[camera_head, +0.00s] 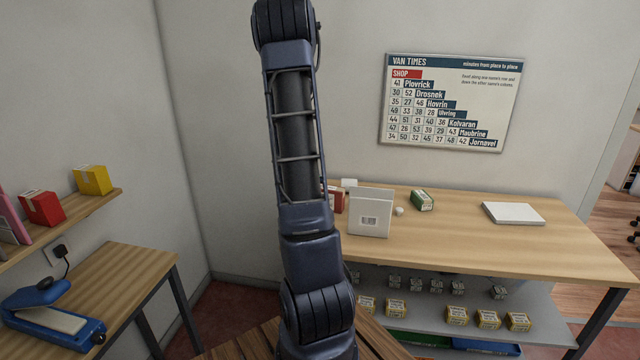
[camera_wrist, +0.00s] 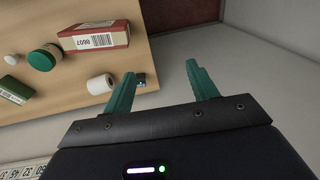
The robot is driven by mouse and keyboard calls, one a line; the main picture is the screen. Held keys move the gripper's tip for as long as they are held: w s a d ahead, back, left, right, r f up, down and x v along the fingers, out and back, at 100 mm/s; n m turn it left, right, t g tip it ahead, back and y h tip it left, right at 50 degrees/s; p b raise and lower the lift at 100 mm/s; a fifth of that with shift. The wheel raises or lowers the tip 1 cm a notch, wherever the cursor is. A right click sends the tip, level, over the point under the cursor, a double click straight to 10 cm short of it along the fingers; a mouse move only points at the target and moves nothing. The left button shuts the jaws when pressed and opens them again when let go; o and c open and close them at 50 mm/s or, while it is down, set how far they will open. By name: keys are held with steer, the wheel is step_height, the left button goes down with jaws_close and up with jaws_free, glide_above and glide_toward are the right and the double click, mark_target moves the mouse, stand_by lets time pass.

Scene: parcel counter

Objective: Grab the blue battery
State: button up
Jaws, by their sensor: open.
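In the wrist view, my gripper (camera_wrist: 161,69) is open, its two teal fingers spread with nothing between them. A small dark and blue thing (camera_wrist: 141,79) shows just beside the left finger, near the edge of the wooden counter (camera_wrist: 170,22). It may be the blue battery, but it is too small and too covered by the finger to be sure. A white roll (camera_wrist: 100,84) stands just left of it. In the head view, my arm crosses the middle, my gripper does not show, and I cannot make out a battery.
On the counter are a red box (camera_wrist: 94,39), a green-lidded jar (camera_wrist: 45,57) and a green box (camera_wrist: 14,91). The head view shows a white box (camera_head: 371,212) and a flat white thing (camera_head: 513,213). A lower shelf (camera_head: 560,325) holds several small packs. The counter's front right is clear.

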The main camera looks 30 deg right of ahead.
steer(key=w+d+f+m, duration=0.1)
steer(key=w+d+f, duration=0.1)
steer(key=d+f, duration=0.2)
steer(key=w+d+f+g, duration=0.1)
steer(key=w+d+f, duration=0.1)
steer(key=d+f, duration=0.3)
steer(key=w+d+f+m, duration=0.1)
steer(key=w+d+f, duration=0.1)
steer(key=d+f, duration=0.3)
steer(key=shift+w+d+m+h, duration=0.25)
steer(key=shift+d+m+h, duration=0.05)
steer(key=shift+d, duration=0.7)
steer(key=shift+d+f, duration=0.15)
steer(key=shift+f, duration=0.3)
steer(key=f, duration=1)
steer(key=shift+w, duration=0.2)
steer(key=c, duration=1.1)
